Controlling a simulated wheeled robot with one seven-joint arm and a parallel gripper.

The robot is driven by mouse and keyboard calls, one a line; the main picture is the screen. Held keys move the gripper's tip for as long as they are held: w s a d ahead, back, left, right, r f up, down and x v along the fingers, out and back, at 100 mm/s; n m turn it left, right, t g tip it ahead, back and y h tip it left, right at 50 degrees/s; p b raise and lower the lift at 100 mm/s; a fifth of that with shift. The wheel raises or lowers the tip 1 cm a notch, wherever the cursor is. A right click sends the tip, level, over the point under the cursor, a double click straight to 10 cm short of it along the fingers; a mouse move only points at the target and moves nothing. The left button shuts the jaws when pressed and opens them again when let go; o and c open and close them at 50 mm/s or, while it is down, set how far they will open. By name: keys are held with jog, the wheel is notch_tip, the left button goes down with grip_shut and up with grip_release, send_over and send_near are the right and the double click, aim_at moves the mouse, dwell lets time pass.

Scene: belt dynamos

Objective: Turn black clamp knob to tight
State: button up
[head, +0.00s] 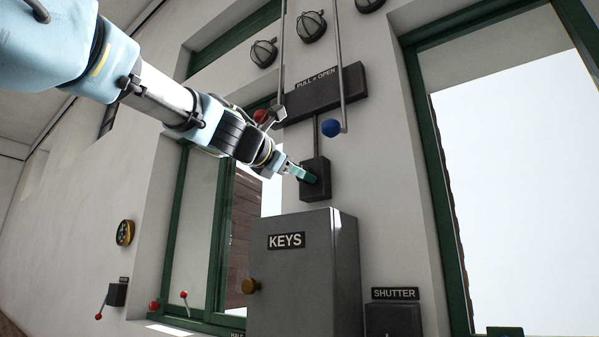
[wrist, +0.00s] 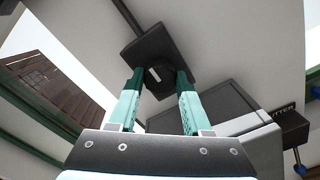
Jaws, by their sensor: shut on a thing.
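The black clamp knob (wrist: 159,78) is round with a pale pointer line on its face. It sits on a dark square plate (head: 316,188) on the wall, below the box labelled "PULL = OPEN". My gripper (wrist: 160,88) has its two teal fingers on either side of the knob and is shut on it. In the head view my gripper (head: 305,175) reaches the plate from the left, and its fingers hide most of the knob. No mark for tight is readable in either view.
A grey KEYS cabinet (head: 288,275) stands out from the wall just below the plate. Rods with a blue ball (head: 331,128) and a red ball (head: 261,116) hang close to my gripper and wrist. A SHUTTER box (head: 393,318) is at lower right.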

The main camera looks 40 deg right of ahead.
grip_shut()
jog(key=shift+f, duration=0.1)
jog(key=m+b, duration=0.3)
jog(key=m, duration=0.1)
jog(key=shift+f+m, duration=0.15)
jog(key=shift+m, duration=0.25)
jog(key=m+b, duration=0.4)
jog(key=m, duration=0.2)
jog(key=m+b, duration=0.3)
jog(key=m, duration=0.3)
jog(key=shift+m, duration=0.4)
jog(key=m+b, duration=0.2)
jog(key=m, duration=0.4)
jog(key=shift+m, duration=0.3)
